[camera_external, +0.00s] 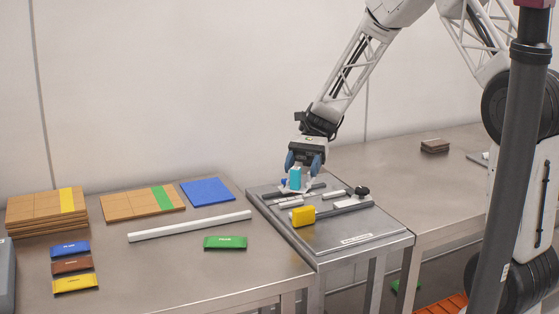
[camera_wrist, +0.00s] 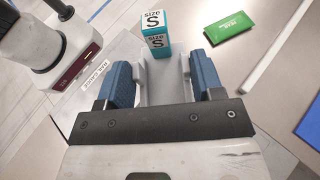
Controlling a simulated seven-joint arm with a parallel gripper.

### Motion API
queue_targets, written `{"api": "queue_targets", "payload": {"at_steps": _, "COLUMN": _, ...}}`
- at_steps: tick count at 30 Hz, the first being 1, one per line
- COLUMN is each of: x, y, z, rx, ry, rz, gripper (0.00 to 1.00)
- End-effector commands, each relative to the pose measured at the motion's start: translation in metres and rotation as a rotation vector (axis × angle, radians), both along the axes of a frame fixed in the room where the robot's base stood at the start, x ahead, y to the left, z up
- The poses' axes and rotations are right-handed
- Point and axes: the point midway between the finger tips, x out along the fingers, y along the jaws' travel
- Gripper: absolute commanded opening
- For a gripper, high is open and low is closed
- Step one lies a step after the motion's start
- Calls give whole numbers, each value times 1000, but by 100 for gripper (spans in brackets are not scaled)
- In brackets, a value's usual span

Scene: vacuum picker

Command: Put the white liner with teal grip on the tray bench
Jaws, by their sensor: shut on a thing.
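My gripper (camera_external: 304,168) is above the left rear part of a raised grey plate (camera_external: 375,240). Its blue fingers are shut on the white liner with teal grip. The teal block (camera_external: 295,178) shows at the fingers, with white liner material (camera_external: 297,187) below it. I cannot tell whether the liner touches the plate. In the wrist view the teal block (camera_wrist: 155,38), marked "SIZE S", shows beyond the fingers (camera_wrist: 162,82), with a pale part between them. A steel bench (camera_external: 170,275) stands on the left; I cannot tell which surface is the tray bench.
A yellow block (camera_external: 303,217), pale bars and a black knob (camera_external: 362,191) are on the plate. The left bench holds cardboard stacks (camera_external: 46,210), a blue mat (camera_external: 208,191), a white tube (camera_external: 190,226), a green packet (camera_external: 225,243) and other packets. A dark post (camera_external: 515,150) stands right.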

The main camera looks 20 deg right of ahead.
Motion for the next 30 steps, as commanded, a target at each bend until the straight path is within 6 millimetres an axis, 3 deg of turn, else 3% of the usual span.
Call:
{"api": "queue_targets", "payload": {"at_steps": 12, "x": -17, "y": 49, "z": 0, "rx": 0, "ry": 1, "rz": 423, "gripper": 33}}
{"api": "queue_targets", "payload": {"at_steps": 30, "x": -44, "y": 102, "z": -7, "rx": -1, "ry": 2, "rz": 1031, "gripper": 33}}
